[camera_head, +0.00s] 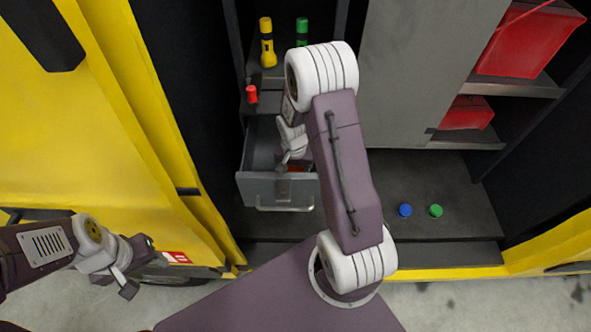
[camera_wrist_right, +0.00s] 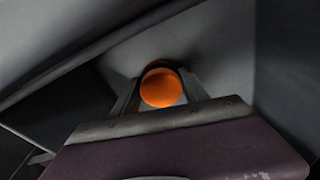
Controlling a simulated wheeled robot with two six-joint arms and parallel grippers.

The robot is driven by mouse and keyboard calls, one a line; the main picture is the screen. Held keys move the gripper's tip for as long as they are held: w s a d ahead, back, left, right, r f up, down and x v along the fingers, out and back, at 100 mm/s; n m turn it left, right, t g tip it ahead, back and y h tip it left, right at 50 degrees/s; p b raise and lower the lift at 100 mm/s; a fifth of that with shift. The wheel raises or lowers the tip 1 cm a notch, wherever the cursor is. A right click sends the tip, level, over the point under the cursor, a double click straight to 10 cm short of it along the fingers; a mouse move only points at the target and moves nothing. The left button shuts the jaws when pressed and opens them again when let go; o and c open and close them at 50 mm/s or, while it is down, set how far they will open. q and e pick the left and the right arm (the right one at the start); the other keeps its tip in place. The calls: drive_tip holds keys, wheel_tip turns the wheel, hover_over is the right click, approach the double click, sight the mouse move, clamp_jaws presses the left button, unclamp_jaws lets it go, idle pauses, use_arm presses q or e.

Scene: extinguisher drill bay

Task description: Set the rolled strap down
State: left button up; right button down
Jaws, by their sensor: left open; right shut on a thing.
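The rolled strap is an orange round roll (camera_wrist_right: 161,87) in the right wrist view, between the two fingers of my right gripper (camera_wrist_right: 160,94), which is shut on it. In the head view my right gripper (camera_head: 287,163) reaches down into an open grey drawer (camera_head: 278,190), and a bit of orange-red shows beside it. My arm hides part of the drawer, and I cannot tell whether the strap touches its floor. My left gripper (camera_head: 125,282) is open and empty at the lower left, away from the drawer.
A yellow flashlight (camera_head: 267,45), a green one (camera_head: 302,31) and a small red item (camera_head: 252,95) are on shelves above the drawer. A blue disc (camera_head: 405,210) and a green disc (camera_head: 436,211) lie on the dark floor at right. Red bins (camera_head: 529,40) fill the right shelves.

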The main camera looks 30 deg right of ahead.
drive_tip(key=shift+w, duration=0.1)
drive_tip(key=shift+f, duration=0.1)
drive_tip(key=c, duration=0.6)
unclamp_jaws()
drive_tip(key=shift+r, duration=0.55)
drive_tip(key=r, duration=0.3)
drive_tip(key=s+r, duration=0.1)
drive_tip(key=r, duration=0.3)
drive_tip(key=a+r, duration=0.1)
drive_tip(key=r, duration=0.3)
drive_tip(key=shift+s, duration=0.15)
